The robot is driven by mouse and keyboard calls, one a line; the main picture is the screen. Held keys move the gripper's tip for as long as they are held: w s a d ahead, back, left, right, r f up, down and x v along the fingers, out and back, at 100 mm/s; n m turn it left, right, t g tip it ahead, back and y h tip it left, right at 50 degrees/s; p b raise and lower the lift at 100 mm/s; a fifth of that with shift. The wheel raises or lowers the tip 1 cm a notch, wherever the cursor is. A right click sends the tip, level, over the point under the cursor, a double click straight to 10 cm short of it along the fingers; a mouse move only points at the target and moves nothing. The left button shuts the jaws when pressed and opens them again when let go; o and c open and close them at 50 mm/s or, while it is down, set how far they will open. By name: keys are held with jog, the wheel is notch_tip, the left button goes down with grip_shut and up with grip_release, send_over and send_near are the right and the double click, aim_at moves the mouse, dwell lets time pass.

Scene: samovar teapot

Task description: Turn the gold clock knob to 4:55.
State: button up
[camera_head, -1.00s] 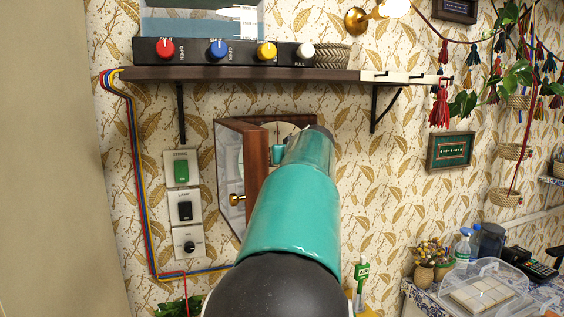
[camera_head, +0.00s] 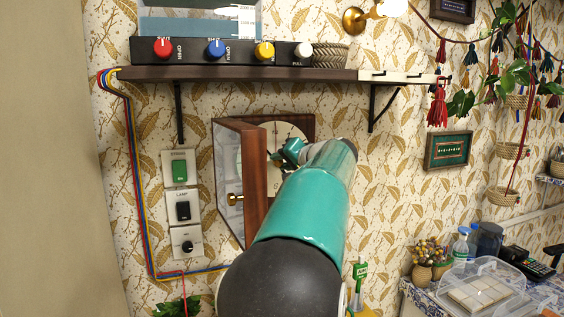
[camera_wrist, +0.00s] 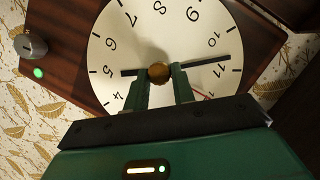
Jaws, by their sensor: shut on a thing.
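The wall clock (camera_head: 287,131) has a white face in a dark wooden case, its hinged door (camera_head: 241,180) standing open. My arm hides part of the face in the head view. The wrist view shows the face (camera_wrist: 190,40) close up, turned so that 8 is near the top. The gold knob (camera_wrist: 160,72) sits at its centre, between the fingertips of my gripper (camera_wrist: 160,80), which is shut on it. The short black hand (camera_wrist: 130,72) points left, close to 5. The long black hand (camera_wrist: 205,61) points right, close to 11. A thin red hand points lower right.
A shelf (camera_head: 240,73) with a row of coloured knobs is above the clock. Wall switches (camera_head: 181,190) are left of it. A grey knob (camera_wrist: 30,46) and a green light (camera_wrist: 38,73) show at the wrist view's left. A cluttered table is at the lower right.

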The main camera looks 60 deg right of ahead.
jog(key=shift+f+m+t+y, duration=0.1)
jog(key=shift+m+t+y, duration=0.2)
jog(key=shift+m+t, duration=0.35)
jog(key=o, duration=1)
jog(key=shift+w, duration=0.1)
jog(key=shift+s, duration=0.2)
jog(key=v, duration=1.3)
jog(key=shift+s+a+r, duration=0.2)
jog(key=shift+s+r, duration=0.05)
jog(key=shift+r, duration=0.05)
